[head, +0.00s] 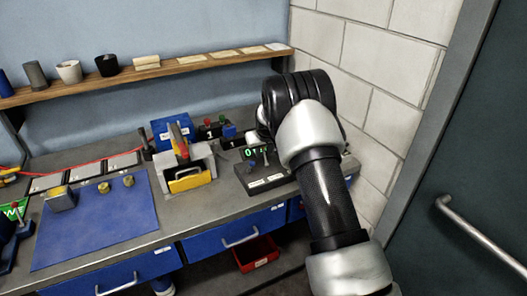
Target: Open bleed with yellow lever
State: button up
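A grey block-shaped unit (205,163) stands on the bench in the middle of the view. I cannot tell for certain which yellow part is the bleed lever. A dark box (268,182) with a green lit display sits to its right, partly behind my arm. My arm reaches in from the lower right, and its wrist is above and behind that box. My gripper's fingers are hidden by the arm.
A blue mat (95,222) with small brass-coloured parts lies on the bench at left. Red, green and blue knobs (216,129) stand behind the dark box. A wooden shelf (150,70) holds cups. A red bin (256,253) is below the bench; a white block wall stands right.

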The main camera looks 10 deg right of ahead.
jog(key=b+v, duration=0.1)
jog(key=v, duration=1.6)
jog(key=shift+r+b, duration=0.2)
jog(key=shift+b, duration=0.1)
jog(key=s+d+r+m, duration=0.1)
jog(key=s+r, duration=0.5)
jog(key=s, duration=0.3)
jog(key=s+r, duration=0.6)
jog(key=s, duration=0.3)
jog(key=s+m+p, duration=0.1)
jog(key=s, duration=2.1)
jog(key=shift+d+f+g, duration=0.3)
